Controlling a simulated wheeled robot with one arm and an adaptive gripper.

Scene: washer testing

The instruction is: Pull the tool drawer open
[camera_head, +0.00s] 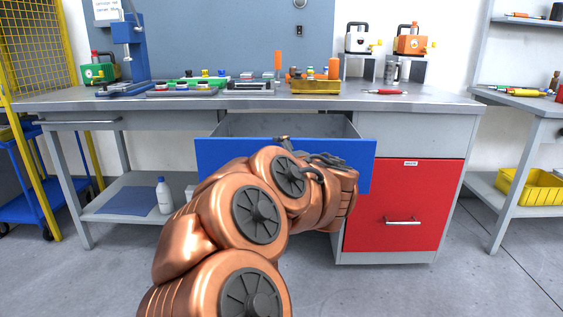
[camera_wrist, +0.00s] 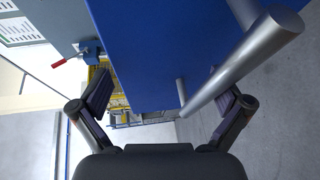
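The tool drawer has a blue front (camera_head: 225,153) and stands pulled out from under the workbench, its grey inside (camera_head: 285,126) showing above the front. The blue front also fills the upper middle of the wrist view (camera_wrist: 150,45). Its grey bar handle (camera_wrist: 240,66) runs diagonally there, beside the right finger. I cannot tell whether the right finger touches the bar. In the head view my copper arm hides the handle and most of the gripper.
The workbench (camera_head: 440,103) carries tools, a yellow bin (camera_head: 315,87) and a blue press (camera_head: 130,45). A red cabinet door (camera_head: 395,205) is shut at the right, below the drawer. A white bottle (camera_head: 163,195) stands on the lower left shelf. Grey floor is clear in front.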

